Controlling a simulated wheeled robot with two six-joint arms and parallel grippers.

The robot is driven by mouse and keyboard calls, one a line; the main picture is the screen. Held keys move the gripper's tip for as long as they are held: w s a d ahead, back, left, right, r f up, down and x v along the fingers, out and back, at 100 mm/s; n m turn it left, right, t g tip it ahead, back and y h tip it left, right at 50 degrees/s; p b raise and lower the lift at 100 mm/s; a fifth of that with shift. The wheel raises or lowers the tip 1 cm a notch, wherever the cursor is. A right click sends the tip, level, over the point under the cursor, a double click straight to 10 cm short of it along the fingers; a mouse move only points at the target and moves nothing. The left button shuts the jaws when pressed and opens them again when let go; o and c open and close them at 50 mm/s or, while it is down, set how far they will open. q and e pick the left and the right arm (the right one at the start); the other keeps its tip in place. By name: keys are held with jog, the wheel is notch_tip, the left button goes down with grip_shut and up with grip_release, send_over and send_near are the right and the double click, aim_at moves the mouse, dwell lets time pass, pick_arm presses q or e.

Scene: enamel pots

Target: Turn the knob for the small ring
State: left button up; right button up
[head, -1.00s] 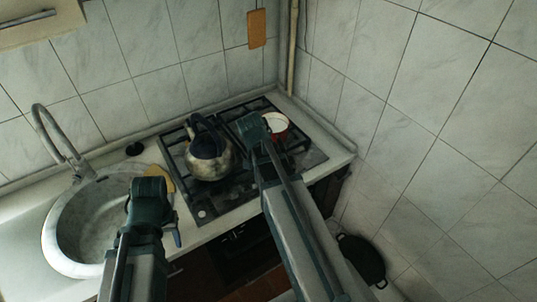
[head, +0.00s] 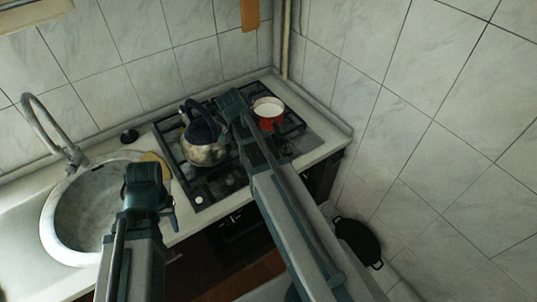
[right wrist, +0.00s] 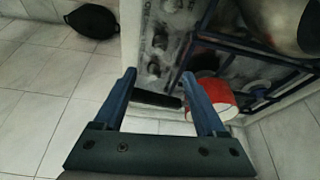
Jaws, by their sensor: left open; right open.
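The gas hob (head: 180,168) stands in the corner counter, with its front control strip partly behind my right arm in the head view. In the right wrist view, dark knobs (right wrist: 160,41) sit in a row on a worn, marked panel. My right gripper (right wrist: 158,74) is open, its two blue fingers either side of the nearest knob (right wrist: 155,69) in the picture; I cannot tell the remaining distance, and no contact shows. Which burner is the small ring is not clear. My left gripper (head: 150,205) is open beside the sink's right edge.
A steel kettle (head: 206,152) stands on the hob's left and a red pot (head: 268,122) on its back right. A dark bar (right wrist: 157,98) crosses between the right fingers in the wrist view. A black pan (head: 360,240) lies on the floor. The sink (head: 62,245) is left.

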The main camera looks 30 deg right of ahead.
jog(key=b+x, duration=1.2)
jog(key=x, duration=0.1)
jog(key=shift+w+f, duration=0.1)
jog(key=shift+f, duration=0.35)
grip_shut()
